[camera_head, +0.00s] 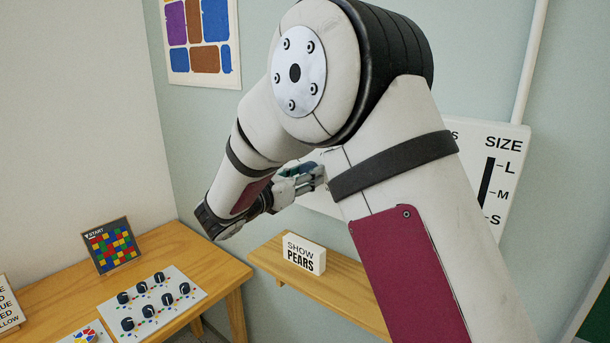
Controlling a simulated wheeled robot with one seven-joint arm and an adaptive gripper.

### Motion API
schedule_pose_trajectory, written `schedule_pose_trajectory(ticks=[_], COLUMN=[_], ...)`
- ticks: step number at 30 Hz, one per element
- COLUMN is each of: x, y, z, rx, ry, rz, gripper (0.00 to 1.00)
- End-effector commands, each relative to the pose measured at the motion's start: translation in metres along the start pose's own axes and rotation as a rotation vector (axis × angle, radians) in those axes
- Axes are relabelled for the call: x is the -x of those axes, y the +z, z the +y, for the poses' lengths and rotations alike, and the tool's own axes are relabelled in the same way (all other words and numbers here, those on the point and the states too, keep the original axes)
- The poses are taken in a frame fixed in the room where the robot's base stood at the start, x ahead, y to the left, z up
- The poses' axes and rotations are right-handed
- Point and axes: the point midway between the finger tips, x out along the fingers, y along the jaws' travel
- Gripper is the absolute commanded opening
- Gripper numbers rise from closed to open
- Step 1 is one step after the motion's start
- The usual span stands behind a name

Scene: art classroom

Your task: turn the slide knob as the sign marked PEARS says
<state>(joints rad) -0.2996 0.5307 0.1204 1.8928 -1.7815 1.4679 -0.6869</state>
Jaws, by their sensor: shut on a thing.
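A small white sign (304,254) reading SHOW PEARS stands upright on a wooden shelf (270,257). A white panel (510,150) is on the wall behind my arm; its right part shows SIZE with a black slot marked L, M and S. My gripper (320,176) is in front of the panel's left part, pointing right, partly hidden behind my own arm. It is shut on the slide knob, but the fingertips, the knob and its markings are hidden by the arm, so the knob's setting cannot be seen.
A wooden table (170,240) at the lower left holds a white board with several black knobs (150,300) and a coloured grid card marked START (111,246). A colour-patch poster (200,40) hangs on the wall. My arm fills the middle of the view.

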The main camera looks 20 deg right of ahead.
Motion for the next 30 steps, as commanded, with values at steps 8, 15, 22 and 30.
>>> schedule_pose_trajectory(ticks=[8,15,22,30], x=[-0.0010,-0.0015,-0.0019,-0.0021], y=[-0.0015,-0.0025,-0.0031,-0.0045], z=[0.0009,0.0011,0.0012,0.0013], rx=[-0.155,-0.374,-0.594,-0.850], ry=[-0.002,-0.002,-0.002,-0.003], rz=[0.000,0.001,0.000,0.001], gripper=[0.11,0.11,0.11,0.11])
